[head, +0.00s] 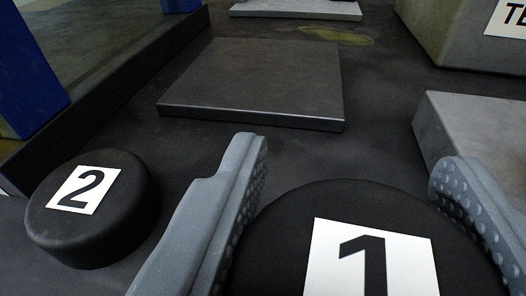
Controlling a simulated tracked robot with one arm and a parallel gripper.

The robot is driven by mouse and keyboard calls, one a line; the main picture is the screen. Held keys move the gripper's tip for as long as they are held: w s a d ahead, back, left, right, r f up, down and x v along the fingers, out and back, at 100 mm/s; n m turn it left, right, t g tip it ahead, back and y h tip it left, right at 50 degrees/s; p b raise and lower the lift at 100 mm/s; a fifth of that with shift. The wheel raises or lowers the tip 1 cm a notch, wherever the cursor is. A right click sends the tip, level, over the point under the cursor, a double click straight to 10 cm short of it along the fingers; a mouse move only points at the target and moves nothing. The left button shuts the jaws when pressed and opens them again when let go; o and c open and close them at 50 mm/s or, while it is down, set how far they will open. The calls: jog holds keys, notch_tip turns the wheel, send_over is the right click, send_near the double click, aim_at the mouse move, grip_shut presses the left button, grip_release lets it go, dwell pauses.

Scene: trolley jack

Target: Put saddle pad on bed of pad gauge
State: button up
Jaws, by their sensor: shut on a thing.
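A round black pad (365,255) with a white label "1" fills the lower right of the head view, its near side cut off by the frame. My gripper (352,165) is shut on this pad, with one grey ridged finger on each side of it. A second round black pad (92,210) with a label "2" rests on the dark surface to the left of my left finger. I cannot tell which thing is the pad gauge; no label for it is readable. The underside of pad 1 is hidden.
A flat dark square plate (255,82) lies ahead of my gripper. A grey block (475,125) stands close at the right. A larger block (450,35) with a cut-off label "TE" is behind it. A pale plate (296,9) is at the far top. Blue posts (30,80) stand left.

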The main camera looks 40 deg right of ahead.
aim_at(302, 221)
jog(key=shift+w+d, duration=0.15)
jog(key=shift+w, duration=0.35)
jog(key=shift+w+d, duration=0.15)
jog(key=shift+w, duration=0.35)
jog(key=shift+w+f+b, duration=0.15)
jog(key=shift+f+b, duration=0.35)
jog(key=shift+f, duration=1.15)
jog(key=shift+f, duration=0.2)
jog(key=o, duration=1.1)
jog(key=shift+c, duration=0.2)
jog(key=shift+b, duration=0.3)
jog(key=p+v, duration=0.3)
jog(key=v, duration=1.1)
jog(key=shift+w+r, duration=0.3)
jog(key=shift+w, duration=0.05)
jog(key=shift+a, duration=0.15)
